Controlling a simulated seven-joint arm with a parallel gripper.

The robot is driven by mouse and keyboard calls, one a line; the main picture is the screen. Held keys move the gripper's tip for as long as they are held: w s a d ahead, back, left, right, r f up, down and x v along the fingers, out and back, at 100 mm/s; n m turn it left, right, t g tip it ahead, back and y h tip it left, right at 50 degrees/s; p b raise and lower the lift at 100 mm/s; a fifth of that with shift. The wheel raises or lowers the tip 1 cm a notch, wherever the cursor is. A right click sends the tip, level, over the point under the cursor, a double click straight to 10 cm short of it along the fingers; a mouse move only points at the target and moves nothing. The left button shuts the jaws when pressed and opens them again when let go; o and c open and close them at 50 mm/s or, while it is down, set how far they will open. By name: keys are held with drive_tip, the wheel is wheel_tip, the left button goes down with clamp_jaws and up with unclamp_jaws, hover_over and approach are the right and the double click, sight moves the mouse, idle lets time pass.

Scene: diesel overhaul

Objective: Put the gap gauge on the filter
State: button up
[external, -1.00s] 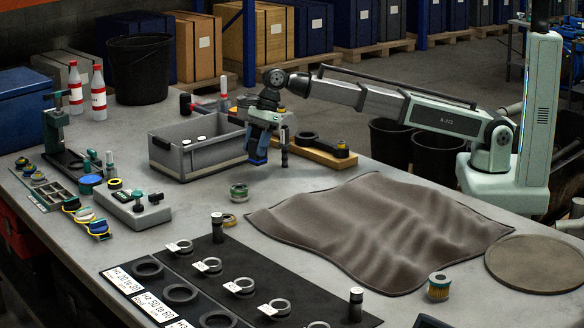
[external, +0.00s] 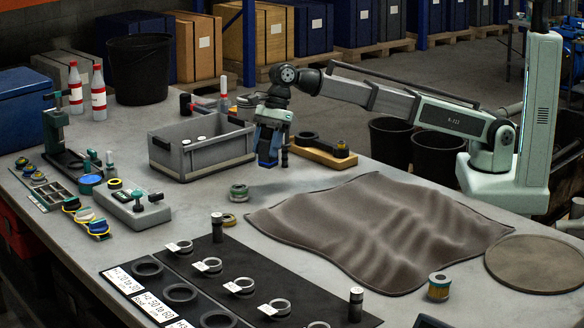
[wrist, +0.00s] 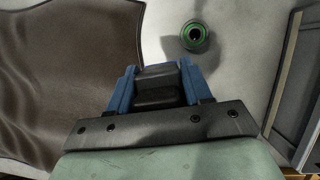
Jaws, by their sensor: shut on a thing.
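My gripper (external: 268,158) hangs over the table in front of the grey crate, clear of the surface. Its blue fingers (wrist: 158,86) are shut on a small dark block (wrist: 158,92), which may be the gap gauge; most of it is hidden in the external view.
A rumpled brown cloth (external: 380,230) covers the middle right. The grey crate (external: 200,160) is left of my gripper, and a wooden block with dark parts (external: 325,152) is behind it. A black mat (external: 255,275) with several rings lies in front. A round brown pad (external: 540,264) lies right.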

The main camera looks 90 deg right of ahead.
drive_tip(key=s+a+n, duration=0.1)
drive_tip(key=s+a, duration=0.3)
drive_tip(key=a, duration=0.3)
drive_tip(key=s+a+n, duration=0.1)
drive_tip(key=s+a, duration=0.3)
drive_tip(key=a, duration=0.3)
wheel_tip(320, 180, up, 5)
drive_tip(key=n+g, duration=0.4)
drive_tip(key=n, duration=0.5)
hover_over(442, 279)
drive_tip(key=shift+f, duration=4.8)
drive_tip(key=shift+f, duration=0.15)
drive_tip(key=o, duration=1.3)
